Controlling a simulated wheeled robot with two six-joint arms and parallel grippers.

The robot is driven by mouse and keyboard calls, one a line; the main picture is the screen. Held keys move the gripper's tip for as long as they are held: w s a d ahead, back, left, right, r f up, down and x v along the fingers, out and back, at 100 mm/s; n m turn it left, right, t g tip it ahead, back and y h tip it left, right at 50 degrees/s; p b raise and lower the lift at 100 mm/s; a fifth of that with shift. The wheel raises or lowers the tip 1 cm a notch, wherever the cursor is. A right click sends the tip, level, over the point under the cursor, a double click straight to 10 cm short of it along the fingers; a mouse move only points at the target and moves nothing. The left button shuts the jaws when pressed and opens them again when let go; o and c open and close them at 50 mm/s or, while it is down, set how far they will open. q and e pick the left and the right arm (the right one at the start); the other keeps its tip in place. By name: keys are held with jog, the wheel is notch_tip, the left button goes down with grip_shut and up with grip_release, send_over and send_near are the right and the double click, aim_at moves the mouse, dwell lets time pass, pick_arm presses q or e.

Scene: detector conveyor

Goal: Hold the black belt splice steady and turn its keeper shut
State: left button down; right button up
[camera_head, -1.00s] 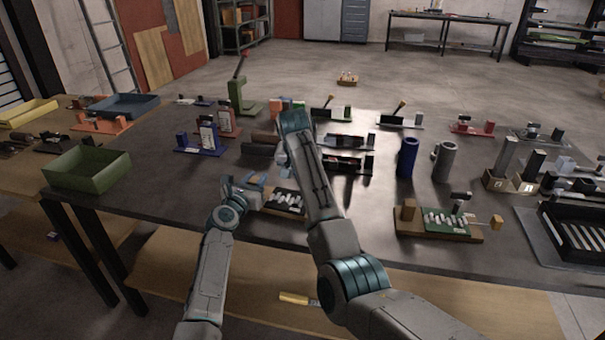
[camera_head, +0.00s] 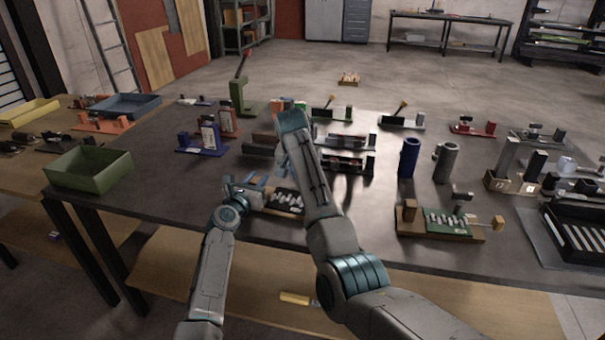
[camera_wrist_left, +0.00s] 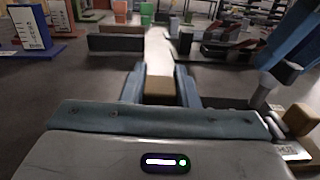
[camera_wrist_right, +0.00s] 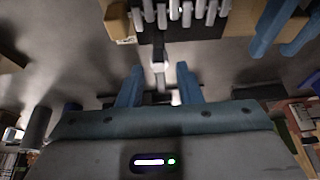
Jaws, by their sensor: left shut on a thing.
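The black belt splice (camera_head: 287,200) lies on its wooden base near the table's front edge, with pale slanted strips across it. My left gripper (camera_head: 254,187) is at its left end. In the left wrist view the left fingers (camera_wrist_left: 160,84) are shut on the splice's tan wooden block (camera_wrist_left: 160,90). My right arm hides part of the splice in the head view. In the right wrist view my right gripper (camera_wrist_right: 160,72) is open, its fingers apart on both sides of the small dark keeper (camera_wrist_right: 159,55), with the splice (camera_wrist_right: 180,20) beyond.
A similar green splice (camera_head: 446,222) sits to the right on the table. A blue cylinder (camera_head: 409,158) and a grey cylinder (camera_head: 445,162) stand behind it. A green tray (camera_head: 90,169) is at the left.

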jog(key=v, duration=1.2)
pick_arm(q)
jog(key=c, duration=1)
grip_release()
jog(key=shift+c, duration=0.2)
